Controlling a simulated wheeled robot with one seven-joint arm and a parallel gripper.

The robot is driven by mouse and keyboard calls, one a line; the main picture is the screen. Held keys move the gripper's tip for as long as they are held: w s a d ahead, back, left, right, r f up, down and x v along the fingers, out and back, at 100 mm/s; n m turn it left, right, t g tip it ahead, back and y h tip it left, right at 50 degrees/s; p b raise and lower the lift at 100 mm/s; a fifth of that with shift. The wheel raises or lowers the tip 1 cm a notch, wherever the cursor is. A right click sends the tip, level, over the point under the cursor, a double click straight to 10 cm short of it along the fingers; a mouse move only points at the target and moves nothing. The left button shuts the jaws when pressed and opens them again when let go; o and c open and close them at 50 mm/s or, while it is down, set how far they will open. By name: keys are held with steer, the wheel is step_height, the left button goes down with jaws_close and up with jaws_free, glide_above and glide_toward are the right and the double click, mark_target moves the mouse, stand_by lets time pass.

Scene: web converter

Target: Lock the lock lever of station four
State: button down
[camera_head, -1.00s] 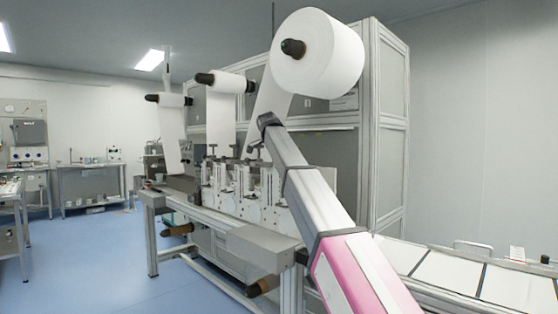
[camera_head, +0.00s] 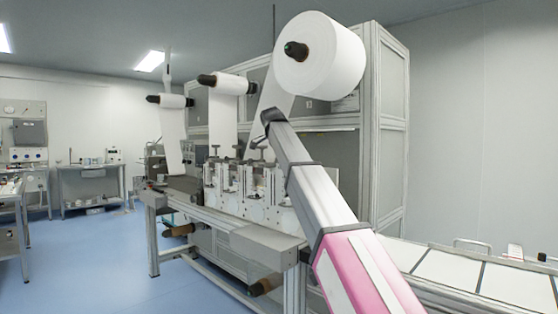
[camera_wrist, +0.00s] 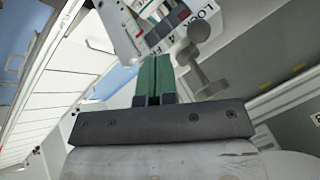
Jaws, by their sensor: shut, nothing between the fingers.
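My gripper (camera_wrist: 153,72) has two green fingers that are shut together with nothing between them. Just beyond the fingertips in the wrist view is a tilted label plate (camera_wrist: 207,9) marked LOCK and 4, with part of another word. A grey part with round ends and a thin stem (camera_wrist: 190,52) stands right of the fingertips, close to them; it looks like the lock lever, and I cannot tell whether it touches them. In the head view the stations (camera_head: 245,190) stand in a row on the machine, partly behind my arm; my gripper cannot be made out there.
A large white roll (camera_head: 335,62) hangs above my arm, with smaller rolls (camera_head: 228,84) farther left. A tall framed cabinet (camera_head: 385,130) stands behind. A conveyor with white panels (camera_head: 440,268) runs at lower right. Blue floor (camera_head: 110,250) is open at left.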

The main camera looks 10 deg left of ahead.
steer(key=v, duration=0.8)
steer(key=shift+r, duration=0.3)
steer(key=shift+a, duration=0.1)
